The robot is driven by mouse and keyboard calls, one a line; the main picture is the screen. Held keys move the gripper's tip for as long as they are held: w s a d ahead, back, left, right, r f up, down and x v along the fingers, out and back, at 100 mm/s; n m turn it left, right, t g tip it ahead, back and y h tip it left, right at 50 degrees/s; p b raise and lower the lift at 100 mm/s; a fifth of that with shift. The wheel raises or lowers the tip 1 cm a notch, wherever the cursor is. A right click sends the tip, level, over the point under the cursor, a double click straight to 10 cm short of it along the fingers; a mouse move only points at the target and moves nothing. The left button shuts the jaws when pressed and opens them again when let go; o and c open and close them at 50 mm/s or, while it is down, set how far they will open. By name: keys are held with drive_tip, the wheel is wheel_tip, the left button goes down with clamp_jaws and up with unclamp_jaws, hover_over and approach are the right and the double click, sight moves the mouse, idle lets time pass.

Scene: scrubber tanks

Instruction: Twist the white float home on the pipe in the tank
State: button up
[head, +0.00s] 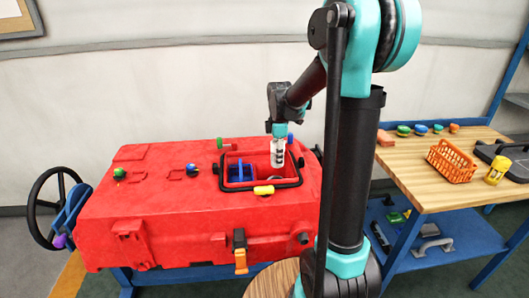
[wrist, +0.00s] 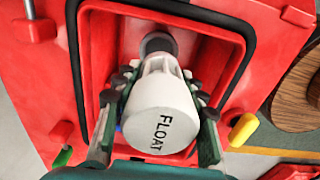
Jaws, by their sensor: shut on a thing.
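The white float (wrist: 158,108), marked FLOAT, fills the middle of the wrist view. My gripper (wrist: 160,98) is shut on it, with one finger on each side. The grey pipe (wrist: 158,43) shows just beyond the float, in line with it. The float's far end meets or overlaps the pipe in the picture; how far it sits on the pipe is hidden. In the head view my gripper (head: 278,150) points down into the right part of the opening in the red tank (head: 140,195).
A black rim (head: 225,178) frames the tank opening. A blue part (head: 240,173) lies in its left side, and a yellow latch (head: 263,190) sits at its front edge. A wooden bench (head: 420,190) with an orange basket (head: 450,160) stands to the right.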

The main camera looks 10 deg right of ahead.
drive_tip(key=shift+w+a+f, duration=0.15)
drive_tip(key=shift+a+f, duration=0.05)
drive_tip(key=shift+f, duration=2.55)
drive_tip(key=shift+n, duration=1.3)
drive_tip(key=shift+n, duration=1.3)
drive_tip(key=shift+n, duration=1.3)
